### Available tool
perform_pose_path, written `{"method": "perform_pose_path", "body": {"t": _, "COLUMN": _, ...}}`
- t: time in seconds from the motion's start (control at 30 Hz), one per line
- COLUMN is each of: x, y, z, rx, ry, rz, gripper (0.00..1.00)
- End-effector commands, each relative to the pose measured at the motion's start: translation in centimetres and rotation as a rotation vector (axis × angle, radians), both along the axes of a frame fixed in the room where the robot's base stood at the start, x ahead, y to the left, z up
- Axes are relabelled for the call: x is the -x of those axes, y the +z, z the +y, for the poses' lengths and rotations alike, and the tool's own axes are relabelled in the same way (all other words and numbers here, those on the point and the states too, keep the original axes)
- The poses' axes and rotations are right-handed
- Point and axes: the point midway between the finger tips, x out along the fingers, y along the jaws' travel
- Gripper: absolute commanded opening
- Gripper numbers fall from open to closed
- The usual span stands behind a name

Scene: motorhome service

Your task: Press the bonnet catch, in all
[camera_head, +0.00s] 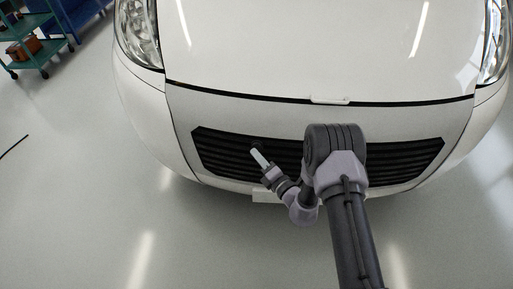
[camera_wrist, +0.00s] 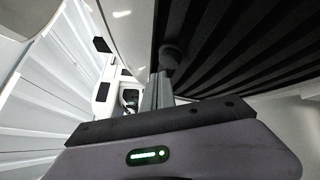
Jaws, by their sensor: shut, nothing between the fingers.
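The white bonnet (camera_head: 300,50) is down at the front of the vehicle, and a dark seam runs along its front edge. A small pale handle-like piece (camera_head: 330,100) sits at the middle of that edge. My gripper (camera_head: 256,153) is shut and empty, in front of the left part of the black grille (camera_head: 400,160). A dark round knob (camera_wrist: 172,55), possibly the catch, shows at the grille just beyond my fingertips (camera_wrist: 160,80) in the wrist view. I cannot tell whether the fingertips touch it.
The headlights (camera_head: 140,32) flank the bonnet. A green trolley (camera_head: 30,40) stands at the far left, beside a blue unit. A dark cable (camera_head: 14,147) lies on the left floor. The grey floor (camera_head: 80,215) before the bumper is otherwise clear.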

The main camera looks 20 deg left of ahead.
Motion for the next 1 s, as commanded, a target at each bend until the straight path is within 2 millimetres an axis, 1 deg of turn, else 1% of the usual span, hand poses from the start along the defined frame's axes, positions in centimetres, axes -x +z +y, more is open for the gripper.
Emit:
{"method": "perform_pose_path", "body": {"t": 0.53, "x": -0.03, "y": -0.03, "z": 0.0, "rx": 0.0, "ry": 0.0, "rz": 0.0, "gripper": 0.0}}
{"method": "perform_pose_path", "body": {"t": 0.8, "x": -0.84, "y": -0.32, "z": 0.08, "rx": 0.0, "ry": -0.001, "rz": -0.001, "gripper": 0.0}}
{"method": "perform_pose_path", "body": {"t": 1.0, "x": -0.83, "y": -0.25, "z": 0.09, "rx": 0.0, "ry": -0.001, "rz": 0.0, "gripper": 0.0}}
